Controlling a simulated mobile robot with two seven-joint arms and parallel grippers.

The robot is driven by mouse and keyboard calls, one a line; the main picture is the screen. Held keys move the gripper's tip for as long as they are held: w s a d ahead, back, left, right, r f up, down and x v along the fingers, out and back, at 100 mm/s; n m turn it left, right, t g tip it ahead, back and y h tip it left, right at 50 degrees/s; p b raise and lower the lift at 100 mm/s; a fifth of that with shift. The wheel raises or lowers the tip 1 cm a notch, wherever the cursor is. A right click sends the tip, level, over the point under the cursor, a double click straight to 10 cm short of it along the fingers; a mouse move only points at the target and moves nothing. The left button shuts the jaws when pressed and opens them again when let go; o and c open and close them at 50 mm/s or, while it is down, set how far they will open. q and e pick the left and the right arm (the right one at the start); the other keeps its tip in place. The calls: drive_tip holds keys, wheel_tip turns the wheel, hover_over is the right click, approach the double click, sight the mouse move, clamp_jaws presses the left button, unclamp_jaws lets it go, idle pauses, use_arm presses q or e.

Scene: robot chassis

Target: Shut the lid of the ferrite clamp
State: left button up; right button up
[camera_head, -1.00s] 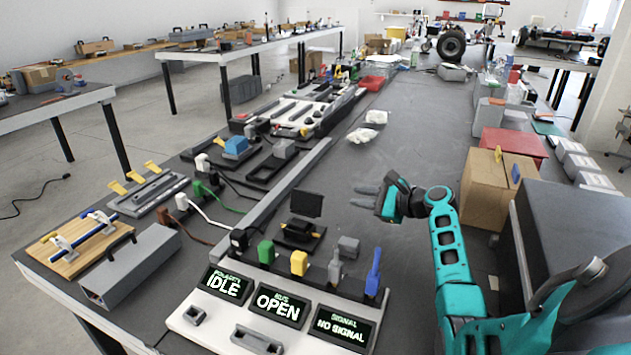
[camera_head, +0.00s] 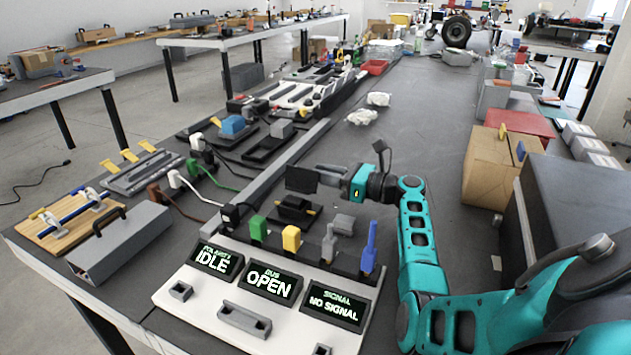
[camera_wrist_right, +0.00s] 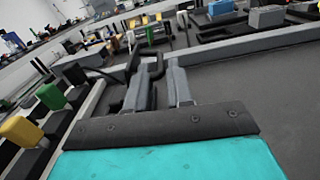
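The ferrite clamp (camera_head: 294,213) is a small black block on the bench behind the coloured connectors. Its flat black lid (camera_head: 301,180) stands raised above the base. My right gripper (camera_head: 328,173) is beside the lid's right edge, its grey fingers pointing left; contact is unclear. In the right wrist view, the gripper's two grey fingers (camera_wrist_right: 160,88) are a little apart, with dark shapes at their tips that I cannot clearly tell from the lid. My left gripper is not in view.
A white panel (camera_head: 205,292) with IDLE, OPEN and NO SIGNAL displays lies in front. Green, yellow (camera_head: 291,238), grey and blue (camera_head: 369,248) upright parts stand behind it. A grey block (camera_head: 344,224) sits right of the clamp.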

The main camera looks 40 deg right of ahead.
drive_tip(key=shift+b+x, duration=0.35)
drive_tip(key=shift+x, duration=0.85)
clamp_jaws()
